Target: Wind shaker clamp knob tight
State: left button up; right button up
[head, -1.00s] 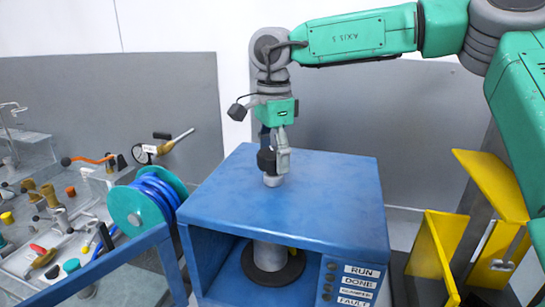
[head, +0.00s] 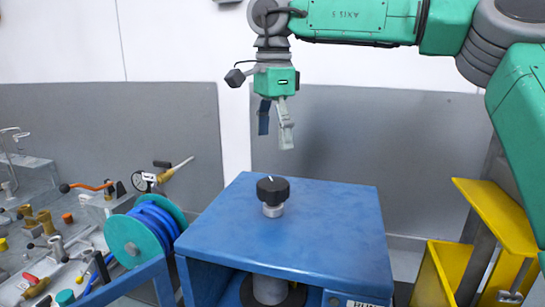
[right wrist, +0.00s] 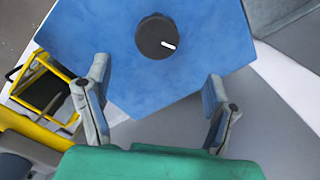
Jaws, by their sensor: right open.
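The black clamp knob (head: 272,189) sits on a short silver collar (head: 272,210) on top of the blue shaker box (head: 325,220). In the right wrist view the knob (right wrist: 157,37) is a black disc with a white pointer line aimed right and slightly down. My right gripper (head: 275,141) hangs above the knob, fingers pointing down, open and empty, clear of it. In the right wrist view its two fingers (right wrist: 158,98) are spread wide, with the knob beyond them. My left gripper is in neither view.
A hose reel (head: 145,232) with blue hose stands left of the box. A bench with valves and fittings (head: 50,235) is at the far left. A yellow frame (head: 495,215) stands at the right. The box top around the knob is clear.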

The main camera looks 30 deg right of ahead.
jog(key=shift+r, duration=0.4)
